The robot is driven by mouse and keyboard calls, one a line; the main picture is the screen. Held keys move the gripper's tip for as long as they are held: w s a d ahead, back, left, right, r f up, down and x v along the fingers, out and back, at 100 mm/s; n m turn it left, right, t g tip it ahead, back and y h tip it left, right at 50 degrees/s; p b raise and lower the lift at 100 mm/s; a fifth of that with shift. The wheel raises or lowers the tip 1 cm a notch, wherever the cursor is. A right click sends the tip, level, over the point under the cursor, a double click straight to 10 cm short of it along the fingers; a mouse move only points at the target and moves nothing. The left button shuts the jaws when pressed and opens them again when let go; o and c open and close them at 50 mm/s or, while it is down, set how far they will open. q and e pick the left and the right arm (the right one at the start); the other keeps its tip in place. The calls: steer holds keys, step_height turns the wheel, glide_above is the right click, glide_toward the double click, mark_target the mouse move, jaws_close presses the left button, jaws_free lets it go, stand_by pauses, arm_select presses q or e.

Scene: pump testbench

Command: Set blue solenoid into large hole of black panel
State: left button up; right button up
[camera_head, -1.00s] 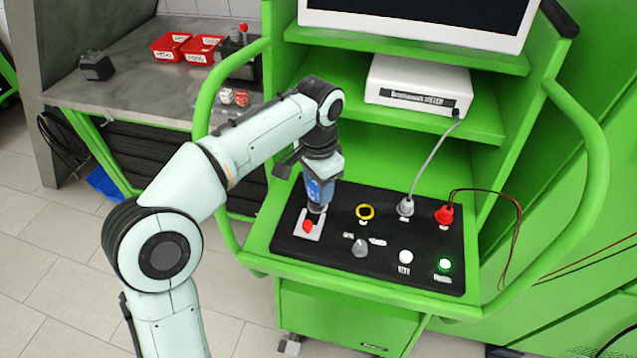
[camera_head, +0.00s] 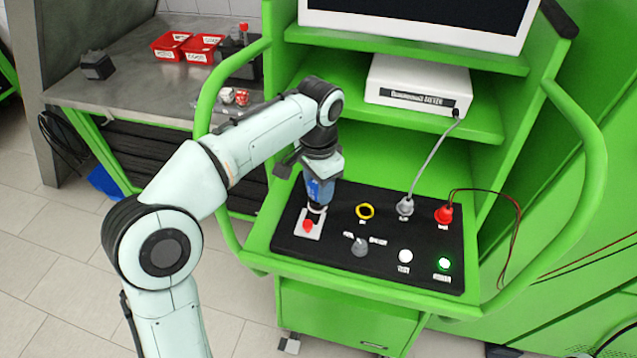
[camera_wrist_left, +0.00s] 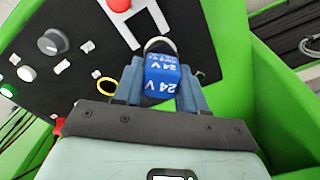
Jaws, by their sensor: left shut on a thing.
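The blue solenoid (camera_wrist_left: 161,80), marked 24 V, is between the fingers of my left gripper (camera_wrist_left: 160,85) in the left wrist view. The gripper is shut on it. In the head view my left gripper (camera_head: 320,190) points down over the left part of the black panel (camera_head: 335,215), with the blue solenoid partly showing. A round light-rimmed opening (camera_wrist_left: 160,45) shows just beyond the solenoid in the left wrist view. The solenoid covers part of it, and I cannot tell whether the solenoid is inside it. My right gripper is not in view.
A red button on a white plate (camera_head: 312,232) sits close to the gripper. A yellow ring (camera_head: 365,211), grey knob (camera_head: 360,247), grey plug (camera_head: 405,207) and red plug (camera_head: 444,214) stand on the panel. A green handrail (camera_head: 225,200) curves at the left.

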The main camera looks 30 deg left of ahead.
arm_select(q)
steer(key=shift+f+b, duration=0.6)
steer(key=shift+f, duration=0.5)
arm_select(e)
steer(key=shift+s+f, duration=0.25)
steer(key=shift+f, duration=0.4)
arm_select(q)
steer(key=o, duration=1.4)
steer(key=shift+c, duration=0.2)
steer(key=shift+r, duration=0.1)
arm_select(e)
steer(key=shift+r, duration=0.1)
arm_select(q)
steer(key=shift+r+p, duration=1.85)
steer(key=shift+r, duration=0.35)
steer(key=shift+r+p, duration=1.2)
steer(key=shift+r, duration=0.55)
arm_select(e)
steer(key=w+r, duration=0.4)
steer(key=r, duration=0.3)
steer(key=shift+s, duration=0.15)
